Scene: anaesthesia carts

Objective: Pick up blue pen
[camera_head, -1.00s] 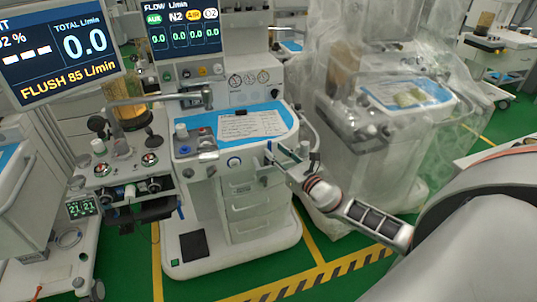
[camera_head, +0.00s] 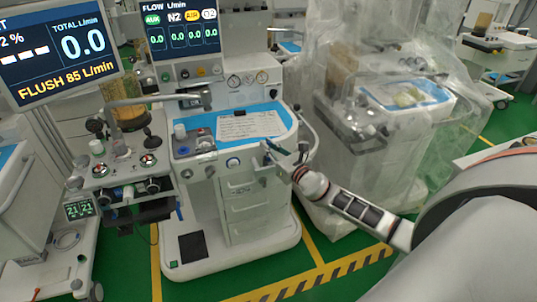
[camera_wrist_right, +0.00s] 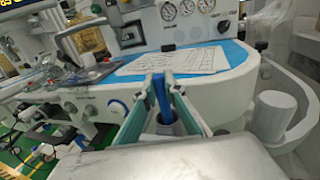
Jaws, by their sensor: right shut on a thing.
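The blue pen (camera_wrist_right: 161,96) stands roughly upright between the fingers of my right gripper (camera_wrist_right: 163,80) in the right wrist view. The fingers are shut on it; its lower end is partly hidden by the fingers and a bluish-grey shape below. In the head view my right gripper (camera_head: 272,150) is at the front right edge of the anaesthesia cart (camera_head: 268,222), just below the blue worktop. The pen is too small to make out clearly there. My left gripper is not in view.
A white paper sheet (camera_head: 249,125) lies on the blue worktop, with knobs and a grey panel to its left. A plastic-covered cart (camera_head: 385,110) stands close on the right. Two lit screens are at the upper left. Green floor shows between the carts.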

